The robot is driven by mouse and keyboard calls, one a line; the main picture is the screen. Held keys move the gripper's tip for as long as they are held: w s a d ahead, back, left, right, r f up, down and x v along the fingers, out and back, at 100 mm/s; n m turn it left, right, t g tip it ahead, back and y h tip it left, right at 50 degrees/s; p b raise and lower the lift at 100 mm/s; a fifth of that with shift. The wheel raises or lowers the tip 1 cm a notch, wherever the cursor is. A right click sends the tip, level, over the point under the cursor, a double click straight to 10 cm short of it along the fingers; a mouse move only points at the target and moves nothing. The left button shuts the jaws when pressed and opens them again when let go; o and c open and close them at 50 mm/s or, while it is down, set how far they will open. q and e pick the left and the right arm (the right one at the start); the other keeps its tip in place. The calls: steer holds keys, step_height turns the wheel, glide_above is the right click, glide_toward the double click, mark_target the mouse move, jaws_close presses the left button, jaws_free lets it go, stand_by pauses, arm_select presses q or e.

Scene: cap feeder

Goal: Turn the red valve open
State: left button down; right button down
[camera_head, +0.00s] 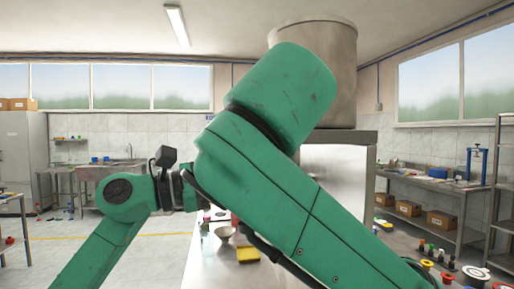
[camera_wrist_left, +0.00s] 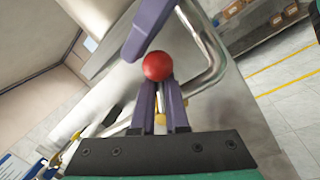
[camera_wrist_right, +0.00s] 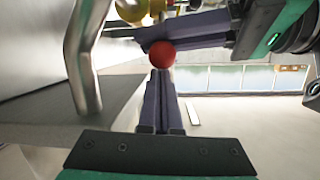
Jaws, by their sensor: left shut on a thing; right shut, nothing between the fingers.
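The valve's red ball knob (camera_wrist_left: 158,66) is at the tips of my left gripper (camera_wrist_left: 159,84), which is shut on it. The knob also shows in the right wrist view (camera_wrist_right: 161,53), just beyond the tips of my right gripper (camera_wrist_right: 160,72). My right gripper is shut and empty; I cannot tell whether it touches the knob. In the right wrist view my left gripper's purple fingers reach in from the right to the knob. The lever below the knob is mostly hidden.
A bent steel pipe (camera_wrist_left: 213,55) runs close beside the knob, also in the right wrist view (camera_wrist_right: 80,50). The steel hopper (camera_head: 330,70) stands above a steel cabinet (camera_head: 345,165).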

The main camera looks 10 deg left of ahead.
steer(key=shift+s+f, duration=0.3)
steer(key=shift+f, duration=0.05)
arm_select(q)
steer(key=shift+a+r, duration=0.1)
arm_select(e)
steer(key=shift+s+f+t, duration=0.2)
steer(key=shift+s+t, duration=0.05)
steer(key=shift+t, duration=0.05)
arm_select(q)
steer(key=c, duration=0.9)
jaws_free()
steer(key=shift+c, duration=0.2)
arm_select(e)
steer(key=shift+w, duration=0.1)
